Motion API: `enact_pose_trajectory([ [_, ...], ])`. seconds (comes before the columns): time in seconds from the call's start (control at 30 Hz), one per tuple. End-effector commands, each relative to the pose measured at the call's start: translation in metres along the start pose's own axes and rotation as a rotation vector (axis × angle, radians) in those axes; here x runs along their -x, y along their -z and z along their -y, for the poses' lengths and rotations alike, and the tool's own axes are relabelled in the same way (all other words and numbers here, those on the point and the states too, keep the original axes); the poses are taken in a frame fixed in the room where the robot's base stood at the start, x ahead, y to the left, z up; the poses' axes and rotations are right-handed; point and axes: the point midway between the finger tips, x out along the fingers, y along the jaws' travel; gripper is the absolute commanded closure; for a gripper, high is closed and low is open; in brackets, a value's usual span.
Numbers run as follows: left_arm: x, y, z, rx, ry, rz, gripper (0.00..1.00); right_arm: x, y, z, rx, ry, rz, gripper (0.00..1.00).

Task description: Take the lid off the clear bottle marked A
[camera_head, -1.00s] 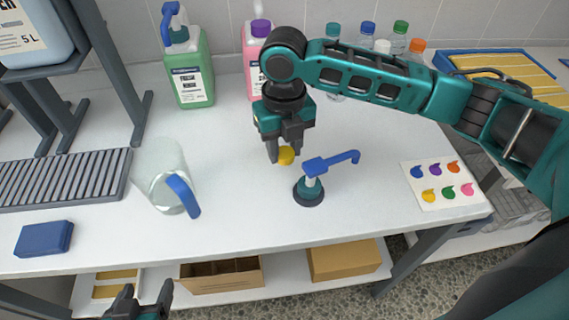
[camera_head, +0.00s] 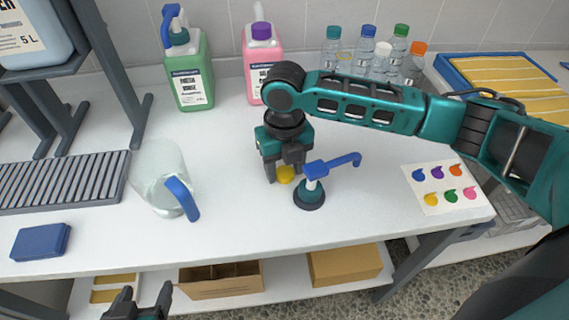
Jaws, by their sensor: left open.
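Several clear bottles stand in a group at the back right. Their caps are teal (camera_head: 333,32), blue (camera_head: 368,30), white (camera_head: 383,47), green (camera_head: 401,30) and orange (camera_head: 419,47). I cannot read a letter A on any of them, and my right arm hides their lower parts. My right gripper (camera_head: 285,177) points down at the middle of the table, with a small yellow lid (camera_head: 285,175) between its fingers, close to the tabletop. My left gripper (camera_head: 139,299) is open and empty at the bottom left, in front of the table's edge.
A blue pump in a dark base (camera_head: 310,193) stands just right of my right gripper. A clear jug (camera_head: 160,172) with a blue handle, a slatted rack (camera_head: 60,180) and a blue block (camera_head: 40,242) are left. Green (camera_head: 190,75) and pink (camera_head: 264,62) containers stand behind. A colour-dot card (camera_head: 447,187) lies right.

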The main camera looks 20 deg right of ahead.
Motion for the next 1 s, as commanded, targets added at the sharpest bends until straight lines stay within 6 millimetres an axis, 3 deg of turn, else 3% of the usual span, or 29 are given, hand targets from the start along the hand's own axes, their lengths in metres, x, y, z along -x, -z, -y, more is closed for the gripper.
enact_pose_trajectory([
  [0.1, 0.000, -0.002, 0.000, -0.001, 0.000, 0.003, 0.27, 0.000, 0.000, 0.000, 0.000, 0.000, 0.000, 0.37],
  [0.4, -0.001, -0.005, 0.000, -0.001, 0.000, 0.008, 0.27, 0.004, 0.000, 0.000, 0.001, 0.000, 0.001, 0.37],
  [1.0, 0.010, 0.003, 0.007, -0.009, 0.018, 0.007, 0.27, 0.113, -0.001, 0.000, 0.000, -0.001, 0.001, 0.37],
])
